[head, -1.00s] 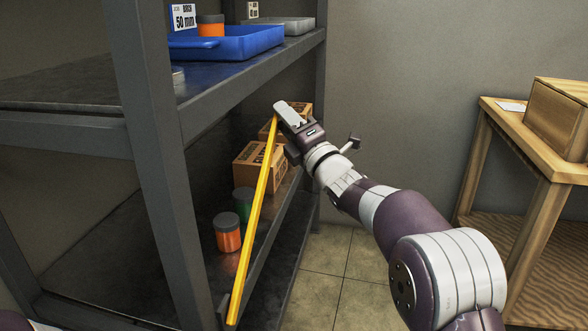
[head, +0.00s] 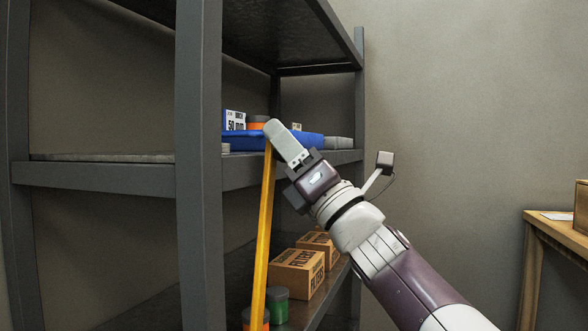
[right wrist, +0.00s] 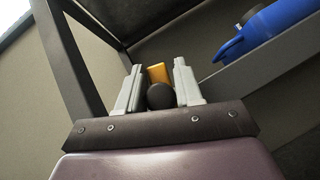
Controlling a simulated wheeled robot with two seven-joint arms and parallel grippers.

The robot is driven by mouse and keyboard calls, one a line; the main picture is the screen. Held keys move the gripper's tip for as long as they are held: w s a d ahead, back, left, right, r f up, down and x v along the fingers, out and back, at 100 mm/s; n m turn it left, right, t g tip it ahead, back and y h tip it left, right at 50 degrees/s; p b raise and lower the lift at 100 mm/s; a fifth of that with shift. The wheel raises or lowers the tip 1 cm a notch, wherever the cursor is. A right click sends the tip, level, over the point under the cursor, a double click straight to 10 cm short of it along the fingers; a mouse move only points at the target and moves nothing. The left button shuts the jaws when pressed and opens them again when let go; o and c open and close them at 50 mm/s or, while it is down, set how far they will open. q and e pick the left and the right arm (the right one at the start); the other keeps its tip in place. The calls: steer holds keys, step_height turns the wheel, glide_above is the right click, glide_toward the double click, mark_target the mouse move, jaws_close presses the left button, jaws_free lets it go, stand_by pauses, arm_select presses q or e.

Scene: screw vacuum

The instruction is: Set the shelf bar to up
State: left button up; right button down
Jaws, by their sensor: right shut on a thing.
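The yellow shelf bar (head: 264,235) runs steeply upward in front of the shelf in the head view, leaning slightly right at the top. Its lower end is out of the frame. My right gripper (head: 275,135) is shut on the bar's upper end, at about the height of the middle shelf. In the right wrist view the bar's yellow end (right wrist: 158,73) shows between the two grey fingers (right wrist: 158,88), behind a dark round part. My left gripper is not in view.
The middle shelf (head: 110,175) of the grey rack holds a blue tray (head: 245,141) with an orange jar (head: 257,122). Cardboard boxes (head: 297,274) and a green jar (head: 277,304) stand on the lower shelf. A wooden table (head: 545,225) is at the right.

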steer(key=shift+s+a, duration=0.2)
steer(key=shift+s, duration=0.1)
steer(key=c, duration=0.9)
jaws_free()
steer(key=shift+o, duration=0.2)
steer(key=shift+n, duration=0.3)
steer(key=b+v, duration=0.1)
steer(key=v, duration=1.1)
steer(key=shift+s+d+f+b, duration=0.2)
steer(key=shift+d+b, duration=0.05)
steer(key=shift+b, duration=0.15)
